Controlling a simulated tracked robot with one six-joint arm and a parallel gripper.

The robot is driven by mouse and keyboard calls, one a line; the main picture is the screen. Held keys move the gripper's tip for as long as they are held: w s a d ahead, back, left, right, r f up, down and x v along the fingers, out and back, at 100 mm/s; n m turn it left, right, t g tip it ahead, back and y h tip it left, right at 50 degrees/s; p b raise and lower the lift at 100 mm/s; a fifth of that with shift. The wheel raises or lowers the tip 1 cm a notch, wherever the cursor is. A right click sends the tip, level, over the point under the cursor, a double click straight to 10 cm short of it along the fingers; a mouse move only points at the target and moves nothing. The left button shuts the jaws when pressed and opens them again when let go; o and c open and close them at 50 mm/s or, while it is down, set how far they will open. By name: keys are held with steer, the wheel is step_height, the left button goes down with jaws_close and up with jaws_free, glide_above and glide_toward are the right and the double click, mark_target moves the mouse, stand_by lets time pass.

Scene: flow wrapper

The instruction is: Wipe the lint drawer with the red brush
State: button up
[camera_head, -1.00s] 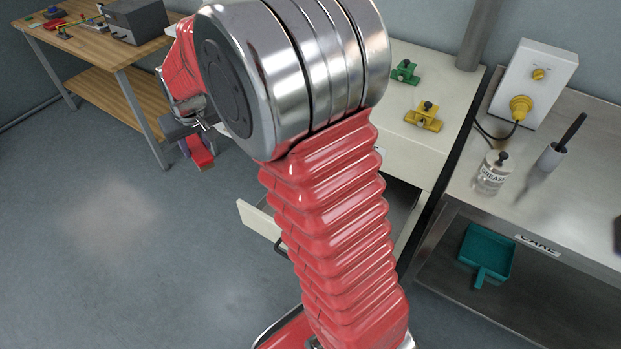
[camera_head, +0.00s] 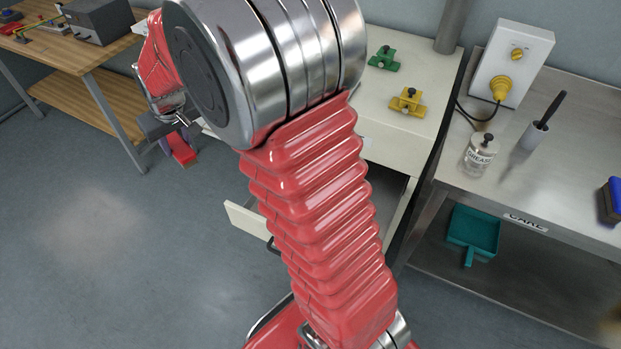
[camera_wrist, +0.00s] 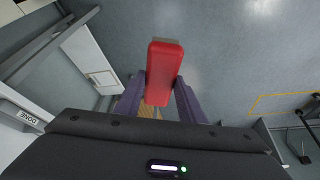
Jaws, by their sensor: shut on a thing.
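My gripper (camera_head: 172,142) is shut on the red brush (camera_head: 184,154), at the left of my arm in the head view and above the floor. In the wrist view the brush (camera_wrist: 165,70) is a red block between the two purple fingers of my gripper (camera_wrist: 160,98); its bristles are not clear. The lint drawer (camera_head: 245,220) seems to be the cream drawer pulled open under the cream machine top. My red arm hides much of it. The brush is left of the drawer front and apart from it in the head view.
The cream machine top (camera_head: 390,135) carries a green clamp (camera_head: 383,58) and a yellow clamp (camera_head: 407,102). A steel bench (camera_head: 560,180) at right holds a grease jar (camera_head: 481,155) and a blue brush (camera_head: 610,200). A wooden table (camera_head: 70,55) stands at left. The floor (camera_head: 90,230) at left is clear.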

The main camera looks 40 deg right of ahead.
steer(key=s+d+f+n, duration=0.1)
steer(key=s+d+f, duration=0.3)
steer(key=s+d, duration=0.4)
steer(key=s+d+f+n+y, duration=0.1)
steer(key=s+d+f+n, duration=0.1)
steer(key=s+d+f, duration=0.2)
steer(key=s+d+f+n+y, duration=0.1)
steer(key=s+d+f, duration=0.4)
steer(key=s+d, duration=0.6)
steer(key=shift+s+d+n, duration=0.3)
steer(key=shift+s+n, duration=0.1)
